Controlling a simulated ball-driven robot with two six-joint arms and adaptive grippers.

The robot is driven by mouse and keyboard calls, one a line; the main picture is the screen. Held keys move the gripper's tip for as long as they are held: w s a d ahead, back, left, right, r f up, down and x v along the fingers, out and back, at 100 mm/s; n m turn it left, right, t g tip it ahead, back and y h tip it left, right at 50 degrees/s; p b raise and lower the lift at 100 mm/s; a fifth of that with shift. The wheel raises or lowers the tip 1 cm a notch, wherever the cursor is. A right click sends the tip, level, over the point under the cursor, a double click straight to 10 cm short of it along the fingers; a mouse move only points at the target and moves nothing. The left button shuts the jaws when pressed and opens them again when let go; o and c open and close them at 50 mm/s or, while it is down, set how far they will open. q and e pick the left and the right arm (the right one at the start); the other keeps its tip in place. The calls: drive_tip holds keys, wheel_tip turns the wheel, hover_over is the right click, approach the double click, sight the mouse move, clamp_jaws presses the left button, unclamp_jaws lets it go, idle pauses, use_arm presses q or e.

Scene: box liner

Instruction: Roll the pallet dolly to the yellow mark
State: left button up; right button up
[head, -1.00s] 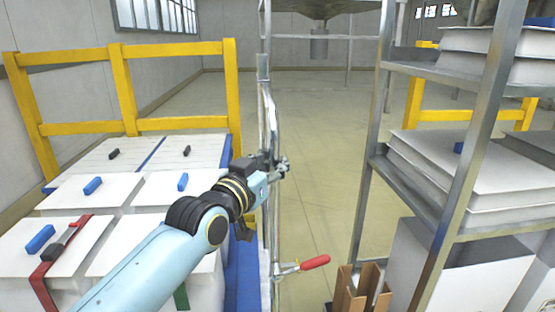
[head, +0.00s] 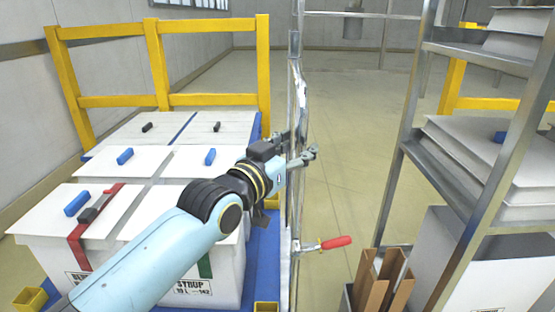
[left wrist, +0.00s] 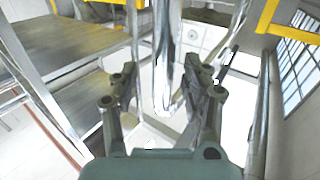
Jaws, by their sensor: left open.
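The pallet dolly shows as a blue deck (head: 262,250) loaded with several white lidded boxes (head: 205,250). An upright metal bar frame (head: 296,200) stands along its right side. My left gripper (head: 305,153) is at the upper part of this frame, its fingers open. In the left wrist view a shiny metal bar (left wrist: 163,60) runs down between the two open fingers (left wrist: 165,95); I cannot tell whether they touch it. The yellow mark cannot be made out on the floor. My right gripper is out of view.
A yellow railing (head: 160,60) stands behind the boxes. A metal shelf rack (head: 400,150) with white boxes stands at the right. A red-handled clamp (head: 335,242) sticks out from the bar frame toward brown cardboard (head: 380,280). The floor between frame and rack (head: 345,190) is clear.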

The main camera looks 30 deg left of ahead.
use_arm(q)
drive_tip(key=s, duration=0.9)
drive_tip(key=shift+a, duration=0.2)
